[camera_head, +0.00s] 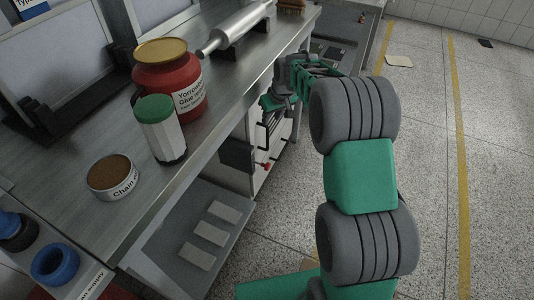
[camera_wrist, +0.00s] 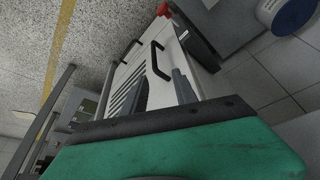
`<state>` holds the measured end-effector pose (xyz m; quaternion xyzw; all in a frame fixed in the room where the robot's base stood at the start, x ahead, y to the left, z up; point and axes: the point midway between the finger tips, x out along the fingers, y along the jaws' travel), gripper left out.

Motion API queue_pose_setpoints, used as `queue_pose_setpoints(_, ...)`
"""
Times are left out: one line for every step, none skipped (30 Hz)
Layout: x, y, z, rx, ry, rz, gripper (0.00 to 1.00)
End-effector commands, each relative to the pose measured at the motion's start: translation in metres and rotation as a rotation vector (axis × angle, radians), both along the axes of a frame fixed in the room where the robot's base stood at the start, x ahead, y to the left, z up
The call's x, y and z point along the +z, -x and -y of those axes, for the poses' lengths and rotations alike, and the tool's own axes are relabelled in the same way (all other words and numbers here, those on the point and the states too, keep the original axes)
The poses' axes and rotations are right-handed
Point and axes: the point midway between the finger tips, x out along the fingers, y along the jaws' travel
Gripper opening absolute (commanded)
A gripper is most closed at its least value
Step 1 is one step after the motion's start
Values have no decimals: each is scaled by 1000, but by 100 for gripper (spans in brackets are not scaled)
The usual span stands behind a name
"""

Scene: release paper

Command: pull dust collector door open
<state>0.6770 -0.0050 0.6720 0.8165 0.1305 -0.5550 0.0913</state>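The dust collector (camera_head: 262,178) is a pale cabinet under the workbench, largely hidden by the bench and my arm in the head view. In the wrist view its pale front panel (camera_wrist: 192,42) shows dark slots and two dark bar handles. The nearer handle (camera_wrist: 153,58) lies just beyond my fingertips; the other handle (camera_wrist: 131,47) is farther left. My gripper (camera_wrist: 163,84) has two dark fingers apart, with nothing seen between them. In the head view my gripper (camera_head: 272,103) is beside the cabinet front, its fingertips unclear. I cannot tell whether the door is ajar.
The workbench (camera_head: 225,112) overhangs the cabinet. A red jar (camera_head: 170,80), a green-capped bottle (camera_head: 160,130) and a tin (camera_head: 113,178) stand on it. A red knob (camera_head: 266,166) shows on the cabinet, low down. The speckled floor (camera_head: 425,130) at right is open.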

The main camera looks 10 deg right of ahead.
Motion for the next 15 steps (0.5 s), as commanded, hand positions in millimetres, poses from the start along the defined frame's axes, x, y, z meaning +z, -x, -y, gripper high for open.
queue_pose_setpoints(-40,-13,3,11,-2,2,34)
queue_pose_setpoints(-51,-19,4,17,-3,4,34)
queue_pose_setpoints(-62,-25,5,24,-3,8,34)
queue_pose_setpoints(-67,-29,6,28,-4,12,34)
queue_pose_setpoints(-72,-32,6,32,-4,14,34)
queue_pose_setpoints(-76,-34,6,35,-4,16,34)
queue_pose_setpoints(-78,-36,6,36,-5,16,34)
queue_pose_setpoints(-81,-37,6,36,-5,16,34)
queue_pose_setpoints(-85,-39,5,36,-5,15,34)
queue_pose_setpoints(-90,-40,5,36,-5,14,34)
queue_pose_setpoints(-96,-42,4,36,-5,12,34)
queue_pose_setpoints(-104,-45,3,35,-5,13,34)
queue_pose_setpoints(-110,-47,2,35,-4,12,34)
queue_pose_setpoints(-116,-49,1,35,-5,13,34)
queue_pose_setpoints(-123,-52,0,35,-5,13,34)
